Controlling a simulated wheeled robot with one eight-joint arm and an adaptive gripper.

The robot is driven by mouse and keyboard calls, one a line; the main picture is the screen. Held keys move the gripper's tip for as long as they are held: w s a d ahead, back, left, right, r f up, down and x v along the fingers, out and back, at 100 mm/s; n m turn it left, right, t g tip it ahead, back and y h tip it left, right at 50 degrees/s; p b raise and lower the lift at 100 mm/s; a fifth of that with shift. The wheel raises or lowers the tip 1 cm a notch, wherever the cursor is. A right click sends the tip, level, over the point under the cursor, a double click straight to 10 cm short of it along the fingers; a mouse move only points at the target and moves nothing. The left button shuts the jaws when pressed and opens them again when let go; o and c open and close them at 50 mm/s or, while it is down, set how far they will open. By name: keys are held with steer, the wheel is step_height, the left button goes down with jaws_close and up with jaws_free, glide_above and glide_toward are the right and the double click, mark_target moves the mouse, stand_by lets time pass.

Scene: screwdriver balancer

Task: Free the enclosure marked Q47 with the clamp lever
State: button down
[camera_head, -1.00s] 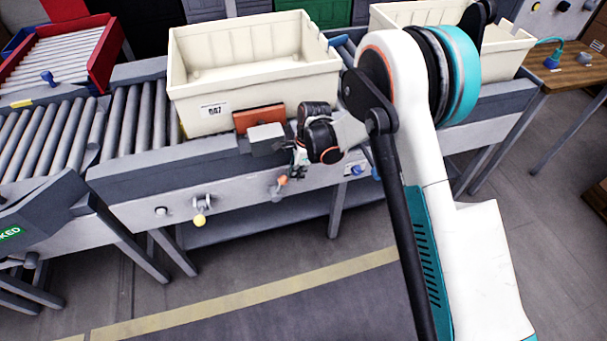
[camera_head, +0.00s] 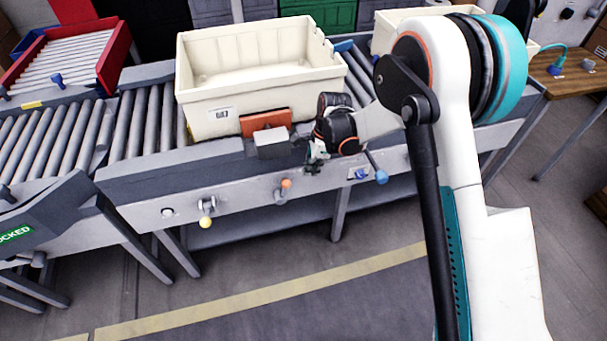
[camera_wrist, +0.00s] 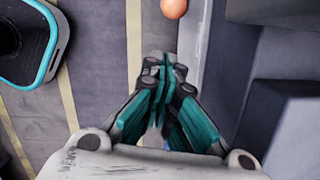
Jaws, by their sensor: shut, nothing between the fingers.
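The enclosure is a cream open crate (camera_head: 262,90) on the roller conveyor, with a small label (camera_head: 222,114) that is blurred now. An orange plate (camera_head: 266,122) with a grey block (camera_head: 271,143) in front stands against its front wall. In the wrist view the orange knob (camera_wrist: 173,8) lies beyond the shut fingertips (camera_wrist: 165,68).
A second cream crate (camera_head: 393,20) stands behind my arm. A red-framed roller section (camera_head: 68,60) is at the left, and a wooden table (camera_head: 572,80) at the right. The floor in front of the conveyor is clear.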

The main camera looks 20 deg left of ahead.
steer(key=p+v, duration=0.2)
steer(key=v, duration=0.4)
steer(key=g+y+b, duration=0.2)
steer(key=y+b, duration=0.2)
steer(key=b, duration=0.2)
glide_above(303, 181)
steer(key=s+d, duration=0.2)
steer(key=s, duration=0.2)
step_height(303, 181, down, 13)
steer(key=shift+s+a+r, duration=0.15)
steer(key=shift+s+a, duration=0.05)
steer(key=shift+a, duration=0.15)
